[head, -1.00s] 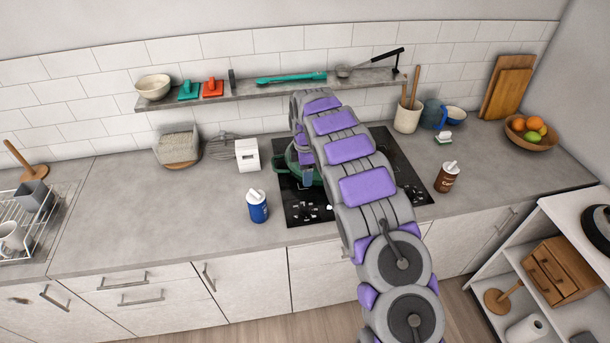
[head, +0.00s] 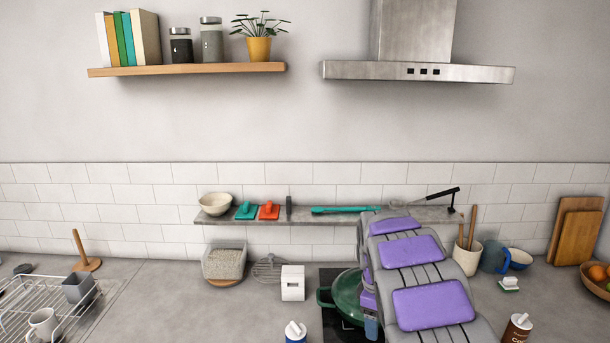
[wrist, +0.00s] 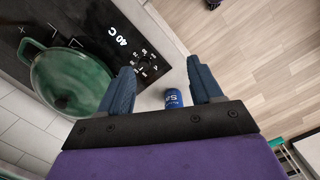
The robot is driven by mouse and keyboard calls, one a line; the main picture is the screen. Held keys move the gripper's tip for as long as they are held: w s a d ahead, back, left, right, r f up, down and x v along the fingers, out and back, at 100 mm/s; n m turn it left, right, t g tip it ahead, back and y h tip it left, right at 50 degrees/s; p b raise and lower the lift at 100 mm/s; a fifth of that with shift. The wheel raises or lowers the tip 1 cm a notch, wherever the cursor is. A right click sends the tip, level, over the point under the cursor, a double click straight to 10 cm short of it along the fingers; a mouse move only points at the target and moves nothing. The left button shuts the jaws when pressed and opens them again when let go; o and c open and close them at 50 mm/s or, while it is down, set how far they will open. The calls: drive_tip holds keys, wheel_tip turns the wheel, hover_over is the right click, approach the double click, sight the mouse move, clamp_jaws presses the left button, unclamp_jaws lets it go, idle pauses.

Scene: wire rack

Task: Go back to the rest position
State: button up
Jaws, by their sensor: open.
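My gripper (wrist: 160,82) shows in the wrist view with its two blue fingers apart and nothing gripped between them. In the head view only a small part of it (head: 371,327) shows past my grey and purple arm, in front of the green pot. The green pot (wrist: 68,82) stands on the black hob (wrist: 95,35), to the left of my fingers in the wrist view. It also shows in the head view (head: 346,296), partly hidden by my arm. A blue canister (wrist: 172,97) appears in the gap between the fingers, beyond them on the counter.
A wall ledge (head: 340,217) with a bowl and utensils runs behind my arm. A white box (head: 292,283) and the blue canister's white top (head: 295,330) are left of the hob. A brown canister (head: 517,328) and utensil crock (head: 467,257) are right. A range hood (head: 418,72) hangs above.

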drive_tip(key=s+r+m+b, duration=0.2)
drive_tip(key=s+r+m, duration=0.2)
drive_tip(key=s, duration=0.7)
drive_tip(key=s+a+f+m+b, duration=0.1)
drive_tip(key=s+m, duration=0.1)
drive_tip(key=s, duration=0.8)
drive_tip(key=s+a+f+m+b, duration=0.1)
drive_tip(key=s+f+m+b, duration=0.1)
drive_tip(key=s, duration=0.8)
drive_tip(key=s+a+f+m+g+y+b, duration=0.1)
drive_tip(key=s+f+m, duration=0.1)
drive_tip(key=s, duration=0.8)
drive_tip(key=shift+s+a+f+m+b, duration=0.2)
drive_tip(key=shift+s+a+m+b, duration=0.15)
drive_tip(key=shift+m, duration=0.55)
drive_tip(key=shift+w, duration=0.1)
